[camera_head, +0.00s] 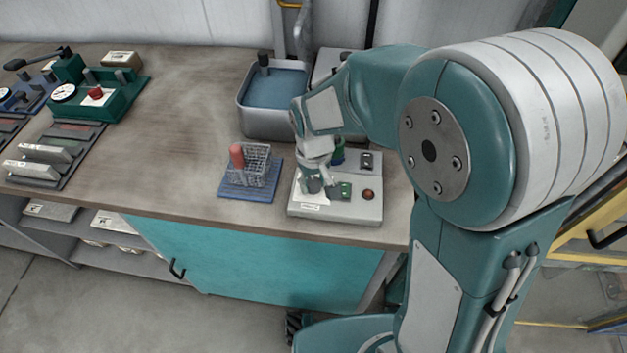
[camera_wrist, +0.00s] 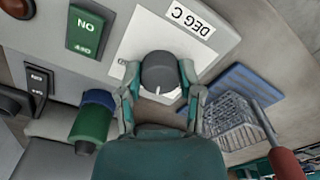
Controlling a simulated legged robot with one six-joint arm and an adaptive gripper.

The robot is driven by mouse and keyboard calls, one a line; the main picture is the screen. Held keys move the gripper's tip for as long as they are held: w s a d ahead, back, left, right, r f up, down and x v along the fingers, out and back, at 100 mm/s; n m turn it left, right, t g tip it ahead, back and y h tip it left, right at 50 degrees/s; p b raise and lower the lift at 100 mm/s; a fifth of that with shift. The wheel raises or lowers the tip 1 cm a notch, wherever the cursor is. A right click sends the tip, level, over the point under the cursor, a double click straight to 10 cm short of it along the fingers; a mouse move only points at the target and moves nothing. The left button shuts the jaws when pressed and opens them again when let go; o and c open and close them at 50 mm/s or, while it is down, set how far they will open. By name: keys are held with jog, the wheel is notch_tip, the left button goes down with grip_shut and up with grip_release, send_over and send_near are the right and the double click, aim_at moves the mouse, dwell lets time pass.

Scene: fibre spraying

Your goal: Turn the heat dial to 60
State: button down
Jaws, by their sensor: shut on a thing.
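The heat dial (camera_wrist: 160,73) is a dark grey round knob with a white pointer line. It sits on a white plate with a "DEG C" label (camera_wrist: 192,18) on the grey control box (camera_head: 359,208). In the wrist view the pointer points toward the bottom of the picture, and the scale numbers are mostly hidden. My gripper (camera_wrist: 158,80) has one finger on each side of the dial and is shut on it. In the head view my gripper (camera_head: 313,186) is over the left part of the box and hides the dial.
A green button (camera_head: 345,190), a red button (camera_head: 368,194) and a black switch (camera_head: 367,160) are on the box. A green and blue cylinder (camera_wrist: 92,122) stands close to my fingers. A wire basket (camera_head: 257,164) on a blue mat and a water basin (camera_head: 243,108) are nearby.

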aim_at(313, 183)
jog(key=shift+s+f, duration=0.1)
jog(key=shift+f, duration=0.05)
jog(key=shift+c, duration=1.3)
grip_release()
jog(key=shift+r, duration=0.35)
notch_tip(313, 183, up, 11)
jog(key=shift+r, duration=0.15)
